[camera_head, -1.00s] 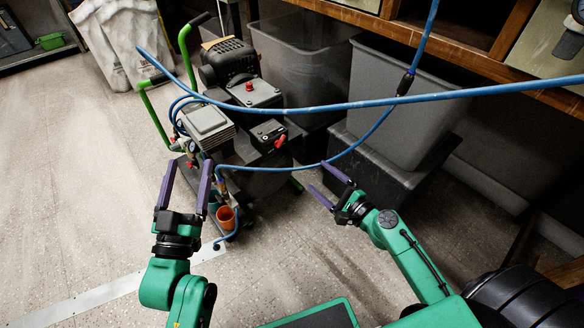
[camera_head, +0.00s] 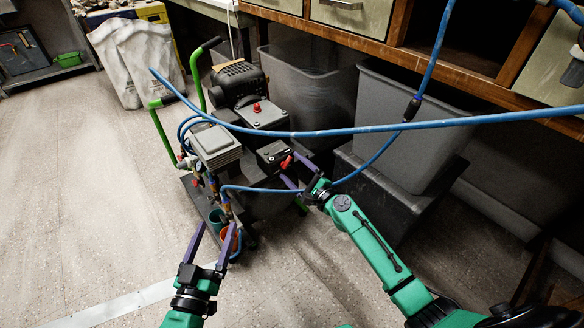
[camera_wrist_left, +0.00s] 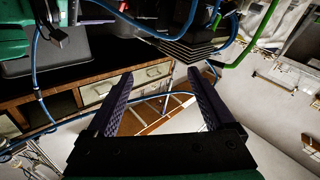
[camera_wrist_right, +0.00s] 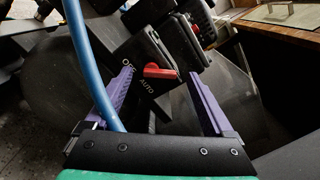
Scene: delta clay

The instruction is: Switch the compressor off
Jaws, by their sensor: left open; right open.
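The compressor (camera_head: 216,140) is a dark machine with green handles on a low cart, left of centre in the head view. Its black switch box (camera_head: 271,153) carries a red switch lever (camera_head: 286,162). In the right wrist view the red lever (camera_wrist_right: 160,72) lies between my finger lines, beside the white marking "AUTO" and another marking partly legible as "OFF". My right gripper (camera_head: 291,171) is open, its fingers close to the lever on either side; contact cannot be told. My left gripper (camera_head: 213,239) is open and empty, near the cart's front end.
A blue hose (camera_head: 330,133) crosses above the compressor; it also runs past my right gripper's left finger (camera_wrist_right: 88,62). Grey bins (camera_head: 402,130) stand right of the compressor under a wooden bench (camera_head: 470,77). Floor at left is clear.

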